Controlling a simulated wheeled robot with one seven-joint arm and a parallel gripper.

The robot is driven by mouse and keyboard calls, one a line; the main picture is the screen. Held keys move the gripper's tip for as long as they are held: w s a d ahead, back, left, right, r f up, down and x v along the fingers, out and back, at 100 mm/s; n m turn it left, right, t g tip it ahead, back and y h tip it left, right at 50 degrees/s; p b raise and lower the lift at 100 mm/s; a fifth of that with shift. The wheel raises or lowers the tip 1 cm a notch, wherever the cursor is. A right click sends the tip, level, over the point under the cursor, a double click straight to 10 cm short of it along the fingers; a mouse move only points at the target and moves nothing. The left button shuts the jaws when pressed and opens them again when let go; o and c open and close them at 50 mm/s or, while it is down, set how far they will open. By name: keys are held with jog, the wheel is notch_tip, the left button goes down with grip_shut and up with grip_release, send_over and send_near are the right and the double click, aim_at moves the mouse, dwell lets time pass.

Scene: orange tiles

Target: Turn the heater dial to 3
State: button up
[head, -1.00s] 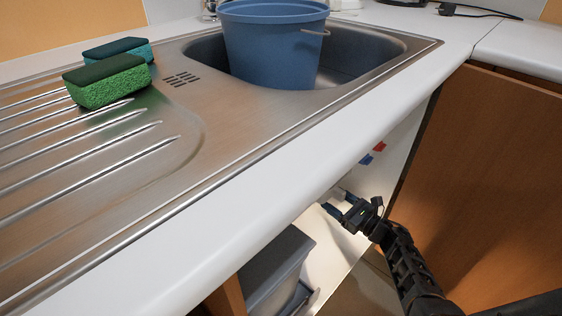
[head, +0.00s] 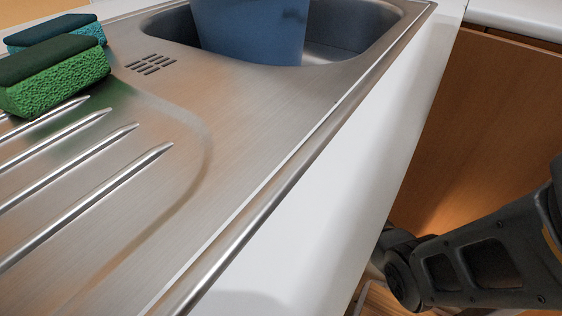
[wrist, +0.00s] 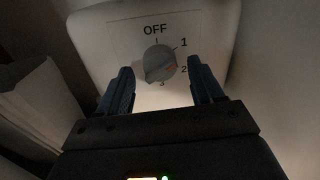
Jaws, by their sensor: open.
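The heater (wrist: 115,35) is a white box that fills the upper middle of the wrist view. Its round grey dial (wrist: 157,60) sits on the front, with OFF above it, 1 and 2 on its right and 3 below. My gripper (wrist: 160,66) is open, with one dark blue finger at the left of the dial and one at the right. Gaps show between the fingers and the dial in the picture; I cannot tell the depth between them. The head view shows neither heater nor gripper, as the counter hides them.
The white counter edge (head: 330,190) and steel sink (head: 240,120) lie above the arm's reach. A blue bucket (head: 250,30) stands in the basin. Green and teal sponges (head: 55,80) lie on the drainer. A wooden cabinet panel (head: 490,110) is at the right.

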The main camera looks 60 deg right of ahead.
jog(key=shift+w, duration=0.35)
jog(key=shift+c, duration=0.4)
jog(key=c, duration=0.9)
jog(key=shift+c, duration=0.2)
jog(key=shift+m, duration=0.4)
jog(key=m+p, duration=0.2)
jog(key=m, duration=0.5)
jog(key=m+y+p, duration=0.1)
jog(key=m+p, duration=0.1)
jog(key=m, duration=0.5)
jog(key=m+p, duration=0.2)
jog(key=m, duration=0.5)
jog(key=shift+a+r+m+y, duration=0.1)
jog(key=shift+r+m+y, duration=0.25)
jog(key=shift+m+y, duration=0.05)
